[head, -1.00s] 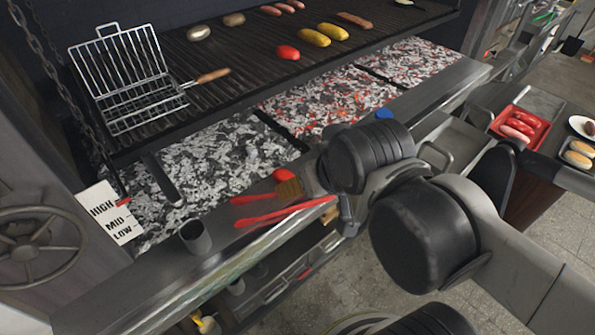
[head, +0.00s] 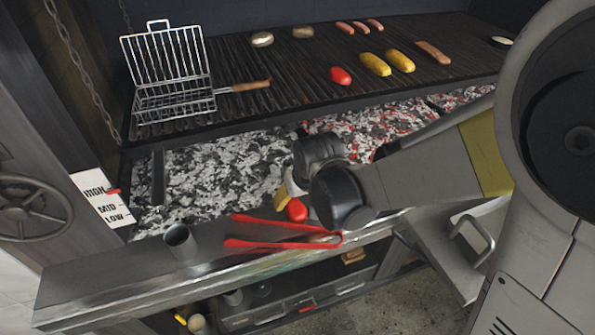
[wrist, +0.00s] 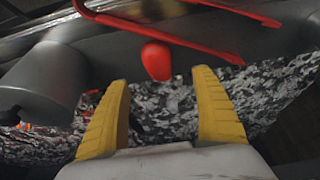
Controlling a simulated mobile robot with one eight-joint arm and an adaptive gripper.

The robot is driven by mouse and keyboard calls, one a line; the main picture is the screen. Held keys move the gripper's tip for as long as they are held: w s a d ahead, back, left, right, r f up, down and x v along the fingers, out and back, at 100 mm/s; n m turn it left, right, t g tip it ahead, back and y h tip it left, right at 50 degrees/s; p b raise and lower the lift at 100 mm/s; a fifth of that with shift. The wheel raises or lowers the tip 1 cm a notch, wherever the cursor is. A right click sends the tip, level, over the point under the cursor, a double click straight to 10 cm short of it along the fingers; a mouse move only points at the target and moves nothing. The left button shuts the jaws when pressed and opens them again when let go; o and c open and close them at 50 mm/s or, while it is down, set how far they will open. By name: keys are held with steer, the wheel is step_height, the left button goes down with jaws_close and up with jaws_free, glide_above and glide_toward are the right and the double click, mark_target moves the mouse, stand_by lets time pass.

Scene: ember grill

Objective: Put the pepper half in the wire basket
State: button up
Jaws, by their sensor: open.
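A smooth red pepper half (head: 297,210) lies on the metal ledge in front of the coals, beside the red tongs. Another red piece that looks like a pepper half (head: 340,76) lies on the grill. The wire basket (head: 172,100) stands with its lid raised at the left of the grill, its wooden handle pointing right. My gripper (wrist: 162,78) is open and empty; its yellow fingers point toward the ledge pepper half (wrist: 156,61), which appears between and just beyond the tips. In the head view, my wrist partly hides the gripper.
Red tongs (head: 275,233) lie on the ledge close to the pepper half. A metal cup (head: 180,243) stands on the ledge to the left. Coals (head: 205,175) lie below the grate.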

mark_target(297, 208)
steer(key=x, duration=0.2)
steer(key=shift+w+a+f+b, duration=0.1)
steer(key=shift+w+f+b, duration=0.05)
steer(key=shift+f+b, duration=0.25)
steer(key=b+x, duration=0.2)
steer(key=x, duration=0.2)
steer(key=shift+d+f+b, duration=0.25)
steer(key=shift+f+b, duration=0.15)
steer(key=shift+f, duration=0.05)
steer(key=shift+w+f, duration=0.1)
steer(key=shift+f, duration=0.25)
steer(key=shift+r, duration=0.1)
steer(key=shift+c, duration=0.9)
steer(key=c, duration=1.1)
steer(key=shift+c, duration=0.7)
